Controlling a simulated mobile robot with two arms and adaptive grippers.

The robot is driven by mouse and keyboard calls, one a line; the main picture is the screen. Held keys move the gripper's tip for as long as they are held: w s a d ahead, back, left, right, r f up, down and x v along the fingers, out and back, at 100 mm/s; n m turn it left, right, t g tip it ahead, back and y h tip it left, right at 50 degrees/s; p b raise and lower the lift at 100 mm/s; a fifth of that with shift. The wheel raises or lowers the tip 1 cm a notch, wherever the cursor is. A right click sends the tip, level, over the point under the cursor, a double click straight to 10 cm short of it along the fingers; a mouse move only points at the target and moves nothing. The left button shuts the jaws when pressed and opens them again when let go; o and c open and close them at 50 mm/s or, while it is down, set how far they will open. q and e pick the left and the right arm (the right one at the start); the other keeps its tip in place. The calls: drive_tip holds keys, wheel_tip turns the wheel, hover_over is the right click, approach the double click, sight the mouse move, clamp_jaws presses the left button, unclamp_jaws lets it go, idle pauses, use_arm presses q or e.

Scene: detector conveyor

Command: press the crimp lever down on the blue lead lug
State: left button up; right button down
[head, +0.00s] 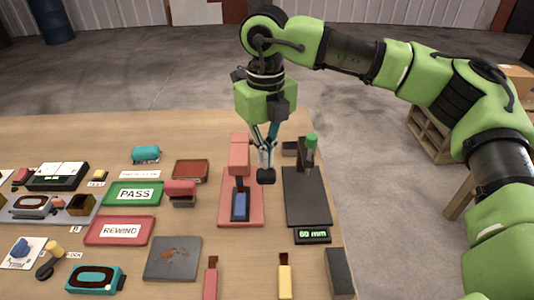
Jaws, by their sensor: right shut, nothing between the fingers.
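The crimp station has a pink-red base plate (228,218) on the right part of the table, with a pink-red upright block (239,158) at its back. The blue lead lug (240,204) lies on the base in a dark holder, with a dark piece at its far end. The crimp lever cannot be told apart clearly from the block and dark parts. My right gripper (265,176) is shut and empty, pointing down just right of the block and beyond the lug. It hides part of the station; whether it touches anything cannot be told. My left gripper is not in view.
A dark gauge stand (306,201) with a green-topped post (311,150) and a "60 mm" display (312,236) stands close right. A grey plate (172,259) and several handled tools lie in front.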

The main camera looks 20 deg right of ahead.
drive_tip(key=shift+f+b, duration=1)
drive_tip(key=shift+f, duration=0.5)
drive_tip(key=shift+w+r+p, duration=0.15)
drive_tip(key=shift+r+p, duration=0.95)
drive_tip(key=shift+r, duration=0.5)
wheel_tip(320, 180, up, 8)
drive_tip(key=p, duration=0.4)
drive_tip(key=shift+p, duration=0.35)
